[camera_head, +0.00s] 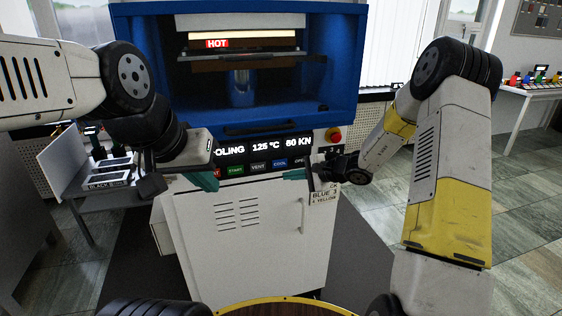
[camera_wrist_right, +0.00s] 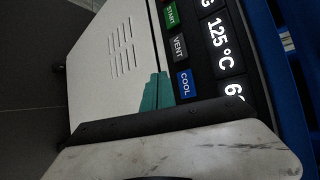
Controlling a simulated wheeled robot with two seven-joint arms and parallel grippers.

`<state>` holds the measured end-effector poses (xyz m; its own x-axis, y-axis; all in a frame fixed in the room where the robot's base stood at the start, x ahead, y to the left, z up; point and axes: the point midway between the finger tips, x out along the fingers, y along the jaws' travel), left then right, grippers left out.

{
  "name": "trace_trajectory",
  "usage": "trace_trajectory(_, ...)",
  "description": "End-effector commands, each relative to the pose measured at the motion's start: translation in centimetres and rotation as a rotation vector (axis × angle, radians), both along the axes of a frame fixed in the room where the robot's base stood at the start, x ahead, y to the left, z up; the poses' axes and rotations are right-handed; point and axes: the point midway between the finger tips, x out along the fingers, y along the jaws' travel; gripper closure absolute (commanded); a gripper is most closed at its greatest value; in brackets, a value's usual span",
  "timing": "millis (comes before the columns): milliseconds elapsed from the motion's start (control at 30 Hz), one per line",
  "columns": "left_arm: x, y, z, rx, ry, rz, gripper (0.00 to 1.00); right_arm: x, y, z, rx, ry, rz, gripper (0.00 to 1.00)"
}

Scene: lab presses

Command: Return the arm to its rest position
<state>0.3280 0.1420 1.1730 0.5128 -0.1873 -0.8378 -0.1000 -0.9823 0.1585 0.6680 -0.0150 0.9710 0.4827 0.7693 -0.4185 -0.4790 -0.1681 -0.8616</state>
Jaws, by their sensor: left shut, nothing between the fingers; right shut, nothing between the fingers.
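My left gripper (camera_head: 205,181) is shut and empty, its teal fingertips in front of the left part of the press's control panel. My right gripper (camera_head: 293,175) is shut and empty, its teal tips pointing left in front of the panel near the blue COOL button (camera_head: 280,163). In the right wrist view the teal fingertips (camera_wrist_right: 155,92) lie beside the COOL button (camera_wrist_right: 184,83); I cannot tell whether they touch the panel. The display (camera_head: 265,146) reads "OLING 125 °C 60 KN", its left end hidden by my left gripper.
The blue press (camera_head: 135,60) has a red HOT sign in its chamber and a white cabinet (camera_head: 255,230) below. A red knob (camera_head: 333,134) and a paper card (camera_head: 324,195) are at right. A side table with labelled trays (camera_head: 108,178) stands left. Floor at right is open.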

Motion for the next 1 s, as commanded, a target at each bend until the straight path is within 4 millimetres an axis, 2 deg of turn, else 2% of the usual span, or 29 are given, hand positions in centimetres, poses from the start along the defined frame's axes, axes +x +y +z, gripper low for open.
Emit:
trace_trajectory(467,0.0,0.0,0.0,0.0,0.0,0.0,1.0,0.0,0.0,0.0,0.0,-0.001,0.002,1.0)
trace_trajectory(567,0.0,0.0,0.0,0.0,0.0,0.0,1.0,-0.5,0.3,1.1,-0.015,-0.015,0.025,1.0)
trace_trajectory(600,0.0,0.0,0.0,0.0,0.0,0.0,1.0,-1.0,0.4,2.0,-0.028,-0.025,0.045,1.0)
trace_trajectory(667,0.0,0.0,0.0,0.0,0.0,0.0,1.0,-2.2,0.7,3.7,-0.059,-0.047,0.089,1.0)
trace_trajectory(767,0.0,0.0,0.0,0.0,0.0,0.0,1.0,-5.4,1.2,7.4,-0.139,-0.095,0.189,1.0)
trace_trajectory(900,0.0,0.0,0.0,0.0,0.0,0.0,1.0,-11.0,1.0,11.9,-0.284,-0.158,0.327,1.0)
trace_trajectory(1000,0.0,0.0,0.0,0.0,0.0,0.0,1.0,-15.1,0.3,14.3,-0.399,-0.197,0.406,1.0)
